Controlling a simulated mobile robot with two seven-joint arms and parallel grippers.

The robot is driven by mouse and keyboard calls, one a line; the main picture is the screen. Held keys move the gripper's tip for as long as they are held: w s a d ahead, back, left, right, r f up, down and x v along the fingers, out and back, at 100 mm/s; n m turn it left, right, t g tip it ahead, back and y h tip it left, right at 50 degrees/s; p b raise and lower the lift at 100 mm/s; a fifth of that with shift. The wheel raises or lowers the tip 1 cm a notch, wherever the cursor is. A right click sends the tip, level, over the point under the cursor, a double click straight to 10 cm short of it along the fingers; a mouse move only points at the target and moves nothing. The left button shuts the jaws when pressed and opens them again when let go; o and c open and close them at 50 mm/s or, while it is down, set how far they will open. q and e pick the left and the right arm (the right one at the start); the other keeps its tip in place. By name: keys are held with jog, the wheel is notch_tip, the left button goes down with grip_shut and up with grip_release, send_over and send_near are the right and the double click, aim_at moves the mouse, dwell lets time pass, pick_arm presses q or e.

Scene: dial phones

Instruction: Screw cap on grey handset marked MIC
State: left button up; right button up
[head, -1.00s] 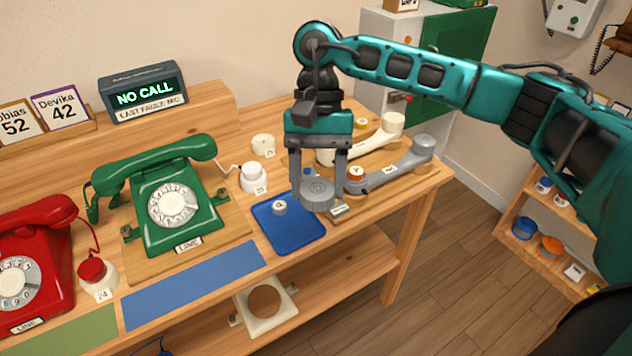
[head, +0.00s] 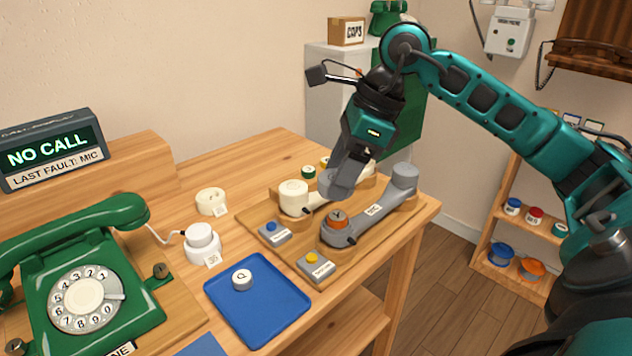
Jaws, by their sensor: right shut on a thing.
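The grey handset (head: 377,213) carries a MIC label and lies on a wooden board near the table's right end. An orange disc marked Y (head: 337,218) sits in its near end, with no cap over it. Its far end (head: 404,176) is closed and grey. My right gripper (head: 340,188) is shut on a round grey cap (head: 327,181), partly hidden by the fingers. It holds the cap above the board, behind the orange disc and apart from it, near the cream handset (head: 293,196). My left gripper is not in view.
A blue tray (head: 272,318) holds a white disc marked Q (head: 242,279). Small blocks with a blue button (head: 274,232) and a yellow button (head: 315,267) stand on the board's front. A green phone (head: 88,275) and a NO CALL display (head: 50,150) are at left.

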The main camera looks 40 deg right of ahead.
aim_at(336, 215)
jog(key=shift+d, duration=0.25)
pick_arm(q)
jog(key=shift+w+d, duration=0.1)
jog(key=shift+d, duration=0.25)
pick_arm(e)
jog(key=shift+f, duration=0.2)
notch_tip(336, 215, down, 3)
jog(key=b, duration=0.3)
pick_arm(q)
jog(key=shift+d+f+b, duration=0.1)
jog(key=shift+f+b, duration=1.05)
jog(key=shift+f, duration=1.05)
pick_arm(e)
jog(key=shift+f, duration=1.15)
pick_arm(q)
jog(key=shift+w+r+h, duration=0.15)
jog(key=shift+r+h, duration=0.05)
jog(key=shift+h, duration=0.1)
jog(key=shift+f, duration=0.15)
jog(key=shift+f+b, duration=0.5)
jog(key=shift+b, duration=0.1)
pick_arm(e)
jog(key=shift+f, duration=0.65)
jog(key=o, duration=1)
